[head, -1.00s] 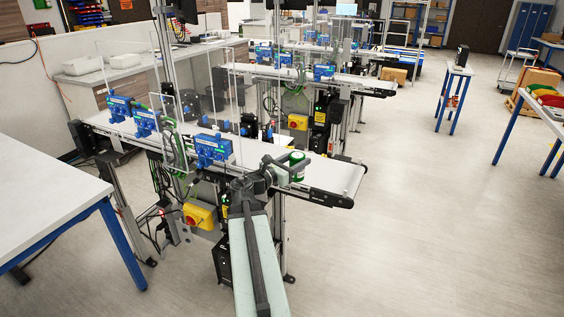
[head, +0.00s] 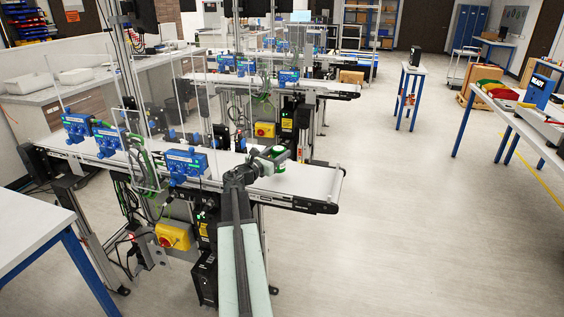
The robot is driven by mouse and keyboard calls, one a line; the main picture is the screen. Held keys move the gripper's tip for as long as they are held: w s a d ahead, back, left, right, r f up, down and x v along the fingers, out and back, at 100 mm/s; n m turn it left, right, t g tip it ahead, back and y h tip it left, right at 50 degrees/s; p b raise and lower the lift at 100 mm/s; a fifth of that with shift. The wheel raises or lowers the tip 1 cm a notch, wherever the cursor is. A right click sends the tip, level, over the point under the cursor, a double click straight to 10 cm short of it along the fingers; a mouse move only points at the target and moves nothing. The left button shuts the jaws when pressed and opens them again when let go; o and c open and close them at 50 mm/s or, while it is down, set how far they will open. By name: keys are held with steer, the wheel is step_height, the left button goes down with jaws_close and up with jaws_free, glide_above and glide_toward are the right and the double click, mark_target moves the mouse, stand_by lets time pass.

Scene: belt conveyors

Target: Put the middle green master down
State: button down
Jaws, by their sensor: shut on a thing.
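The green master (head: 279,154) is a small green and white piece at the end of my arm. My gripper (head: 272,156) is shut on it, and the fingers hide part of it. Both are over the right part of the nearest conveyor belt (head: 312,181). I cannot tell whether the green master touches the belt or hangs just above it.
Blue sensor blocks, one of them nearest my gripper (head: 186,164), stand along the belt to the left, behind clear panels. The belt's right end is clear. A second conveyor (head: 325,88) runs behind. A white table (head: 22,228) is at the left; open floor lies right.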

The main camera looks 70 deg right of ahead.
steer(key=shift+x, duration=1.2)
steer(key=f+b, duration=0.4)
steer(key=shift+s+d+f, duration=0.1)
steer(key=shift+s+d, duration=0.05)
steer(key=shift+d, duration=0.2)
steer(key=shift+r, duration=0.25)
steer(key=shift+f, duration=0.15)
steer(key=c, duration=0.6)
jaws_free()
